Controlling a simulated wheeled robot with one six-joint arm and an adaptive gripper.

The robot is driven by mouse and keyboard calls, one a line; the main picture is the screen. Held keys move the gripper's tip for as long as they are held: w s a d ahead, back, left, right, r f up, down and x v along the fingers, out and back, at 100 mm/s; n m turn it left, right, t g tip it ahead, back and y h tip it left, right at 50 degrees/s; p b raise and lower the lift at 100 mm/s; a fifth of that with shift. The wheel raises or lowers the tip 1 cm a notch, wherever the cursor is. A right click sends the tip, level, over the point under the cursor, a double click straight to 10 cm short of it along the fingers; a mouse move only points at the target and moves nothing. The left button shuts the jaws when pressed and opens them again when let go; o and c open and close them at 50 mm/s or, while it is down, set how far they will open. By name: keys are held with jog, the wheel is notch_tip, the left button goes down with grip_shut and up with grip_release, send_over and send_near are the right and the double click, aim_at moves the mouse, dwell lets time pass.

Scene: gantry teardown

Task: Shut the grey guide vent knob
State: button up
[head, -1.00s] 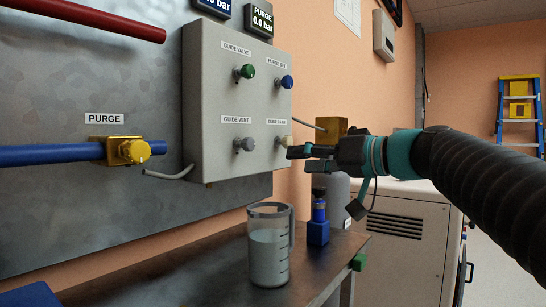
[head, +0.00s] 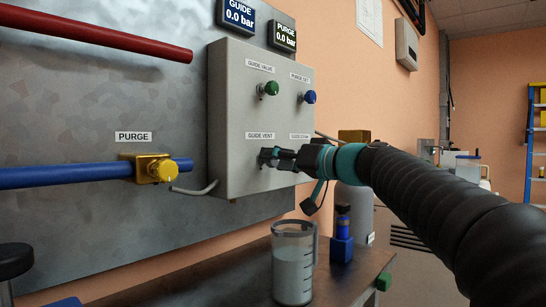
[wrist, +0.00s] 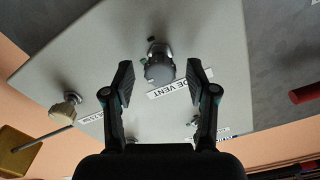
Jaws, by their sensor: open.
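The grey guide vent knob (wrist: 159,68) shows in the wrist view, standing out from the grey control box (head: 231,110). In the head view my gripper covers most of the knob under its GUIDE VENT label (head: 260,135). My gripper (wrist: 159,78) is open, with one finger on each side of the knob and gaps between the finger pads and the knob. In the head view my gripper (head: 268,156) is at the lower left of the box front. I cannot tell how far the knob is turned.
The green guide valve knob (head: 271,88) and the blue purge set knob (head: 309,97) sit above. A cream knob (wrist: 64,110) is beside the vent knob. A measuring jug (head: 293,265) and a blue fixture (head: 342,245) stand on the bench below. Displays (head: 238,14) read 0.0 bar.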

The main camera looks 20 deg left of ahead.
jog(key=shift+x, duration=0.75)
grip_shut()
